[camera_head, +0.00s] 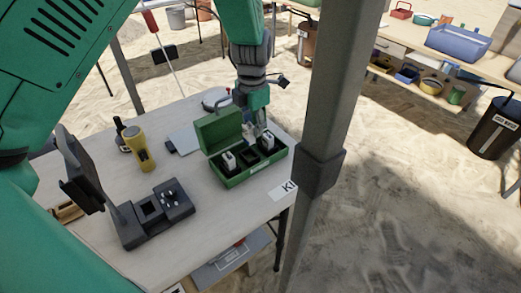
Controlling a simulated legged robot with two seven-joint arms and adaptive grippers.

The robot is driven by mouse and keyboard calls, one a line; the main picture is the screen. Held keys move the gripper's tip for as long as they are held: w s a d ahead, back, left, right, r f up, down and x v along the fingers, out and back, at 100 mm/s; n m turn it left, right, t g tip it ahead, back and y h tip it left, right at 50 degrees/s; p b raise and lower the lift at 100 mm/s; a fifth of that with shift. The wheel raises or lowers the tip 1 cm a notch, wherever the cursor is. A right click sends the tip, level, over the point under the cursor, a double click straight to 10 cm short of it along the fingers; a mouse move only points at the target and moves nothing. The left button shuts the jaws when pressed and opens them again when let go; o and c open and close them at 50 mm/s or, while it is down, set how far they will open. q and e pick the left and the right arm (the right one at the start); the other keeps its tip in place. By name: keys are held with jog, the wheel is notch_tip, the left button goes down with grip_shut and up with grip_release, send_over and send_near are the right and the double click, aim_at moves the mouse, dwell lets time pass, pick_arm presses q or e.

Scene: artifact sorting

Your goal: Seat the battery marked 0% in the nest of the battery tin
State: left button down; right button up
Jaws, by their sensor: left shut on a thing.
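The green battery tin (237,178) stands open on the table, its lid raised at the back. One pale battery (229,161) stands in its left nest and another (267,141) in its right nest. The middle nest (249,156) looks dark and empty. My left gripper (249,134) points down above the back of the tin, near the lid's right edge. It is shut on a small pale battery, mostly hidden by the fingers. No charge marking is readable at this size. My right gripper is not in view.
A dark device with a square socket (150,207) and a screen on a stand (80,170) are at front left. A yellow device (139,148) stands behind it. A grey post (328,120) rises close to the tin's right. Bare tabletop lies between device and tin.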

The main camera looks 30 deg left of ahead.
aim_at(254, 152)
pick_arm(q)
notch_tip(254, 152, down, 7)
jog(key=shift+r+b, duration=0.1)
jog(key=shift+b, duration=0.3)
jog(key=c, duration=1.2)
grip_release()
notch_tip(254, 152, up, 12)
jog(key=p, duration=0.1)
jog(key=shift+p, duration=0.4)
jog(key=shift+r, duration=0.1)
